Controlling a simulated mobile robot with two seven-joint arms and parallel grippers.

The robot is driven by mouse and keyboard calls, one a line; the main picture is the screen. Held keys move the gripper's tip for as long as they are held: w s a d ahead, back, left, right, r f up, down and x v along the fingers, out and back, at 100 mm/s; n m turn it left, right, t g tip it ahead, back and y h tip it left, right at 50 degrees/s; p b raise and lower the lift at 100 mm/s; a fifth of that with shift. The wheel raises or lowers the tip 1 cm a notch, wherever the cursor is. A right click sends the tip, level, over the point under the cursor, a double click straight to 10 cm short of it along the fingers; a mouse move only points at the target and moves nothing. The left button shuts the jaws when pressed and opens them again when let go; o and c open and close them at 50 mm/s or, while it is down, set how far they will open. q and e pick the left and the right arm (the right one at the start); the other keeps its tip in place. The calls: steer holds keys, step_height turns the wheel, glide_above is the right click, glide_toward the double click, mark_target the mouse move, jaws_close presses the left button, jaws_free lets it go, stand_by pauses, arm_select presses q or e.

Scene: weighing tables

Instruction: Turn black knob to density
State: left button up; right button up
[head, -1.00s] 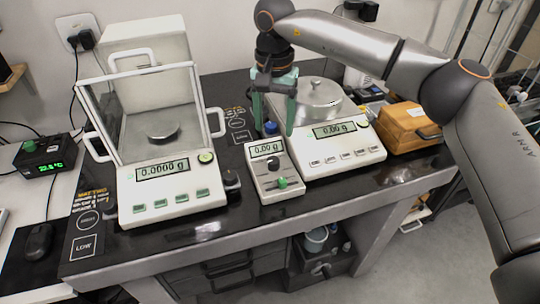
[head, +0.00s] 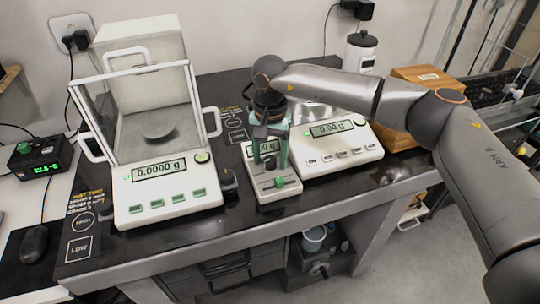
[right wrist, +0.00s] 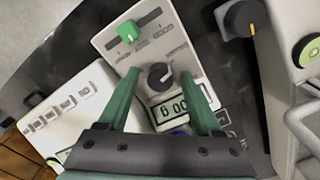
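The black knob (right wrist: 158,76) sits on the face of the small white meter (head: 282,194), between its display and a green slider (right wrist: 128,32). A small pale mark shows on the knob; the lettering around it is too small to read. My right gripper (head: 271,158), with green fingers, points down over the meter. In the right wrist view its fingers (right wrist: 160,82) are apart, one on each side of the knob, with visible gaps. Whether the fingertips have reached the knob's height is hard to tell. In the head view the gripper partly hides the knob and display. My left gripper is out of view.
A glass-doored balance (head: 168,200) stands left of the meter, with another black knob (head: 228,180) between them. A second balance (head: 338,158) stands close on the right, partly behind my arm. A wooden box (head: 428,76) is farther right.

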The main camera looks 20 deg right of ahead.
steer(key=c, duration=0.5)
jaws_close()
